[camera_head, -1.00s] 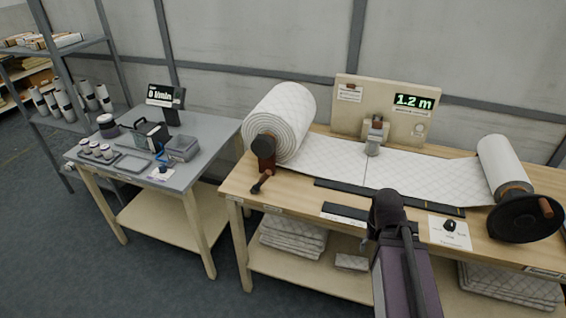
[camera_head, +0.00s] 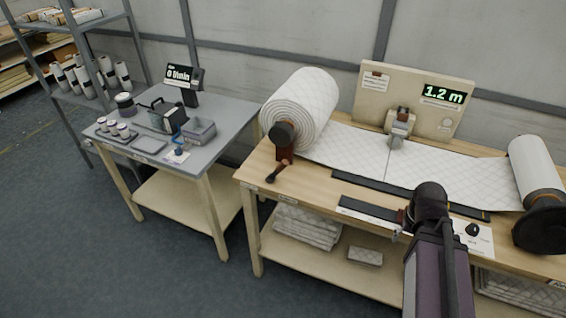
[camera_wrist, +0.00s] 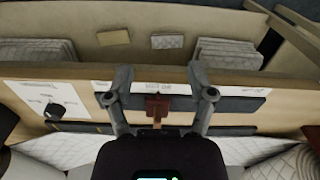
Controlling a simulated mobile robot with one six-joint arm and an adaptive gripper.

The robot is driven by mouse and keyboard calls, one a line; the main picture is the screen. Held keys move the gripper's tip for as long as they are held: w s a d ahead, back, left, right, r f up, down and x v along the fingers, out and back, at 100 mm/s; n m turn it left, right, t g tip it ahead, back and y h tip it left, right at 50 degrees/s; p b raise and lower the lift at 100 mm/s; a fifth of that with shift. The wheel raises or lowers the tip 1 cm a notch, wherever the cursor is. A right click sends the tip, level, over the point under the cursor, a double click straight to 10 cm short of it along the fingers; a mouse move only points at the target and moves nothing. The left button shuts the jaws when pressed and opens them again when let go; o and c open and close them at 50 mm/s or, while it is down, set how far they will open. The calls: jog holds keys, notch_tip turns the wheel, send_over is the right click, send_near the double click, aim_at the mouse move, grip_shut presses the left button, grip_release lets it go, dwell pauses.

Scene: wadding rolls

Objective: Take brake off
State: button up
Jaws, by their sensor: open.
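A lever with a dark grip (camera_head: 277,172) hangs on a brown bracket at the front of the large white quilted roll (camera_head: 301,103), on the left of the wooden bench. No part is clearly readable as the brake. My gripper (camera_head: 402,234) is at the bench's front edge, right of that lever and well apart from it. In the wrist view, my gripper's two fingers (camera_wrist: 160,78) are spread and empty. A red-brown block (camera_wrist: 157,106) on a dark bar (camera_wrist: 235,104) shows between them; I cannot tell whether they touch it.
A black knob (camera_head: 472,229) sits on a white card right of my gripper. A smaller roll (camera_head: 536,165) with a black handwheel (camera_head: 541,229) stands far right. The display board (camera_head: 415,100) reads 1.2 m.

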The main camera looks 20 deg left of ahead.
jog(key=w+a+r+n+p, duration=0.3)
jog(key=w+a+r+p, duration=0.1)
jog(key=w+a, duration=0.2)
notch_tip(320, 180, up, 13)
jog(key=n+t+p, duration=0.1)
jog(key=n+p, duration=1.1)
jog(key=n, duration=0.4)
send_over(284, 161)
jog(key=s, duration=0.1)
jog(key=shift+s+d+f, duration=0.1)
jog(key=shift+s+f, duration=0.05)
jog(key=shift+f, duration=0.05)
jog(key=shift+f, duration=0.1)
jog(key=f+b, duration=0.4)
jog(key=w+f+b, duration=0.1)
jog(key=f+b, duration=0.8)
jog(key=shift+w+f, duration=0.2)
jog(key=shift+f, duration=0.1)
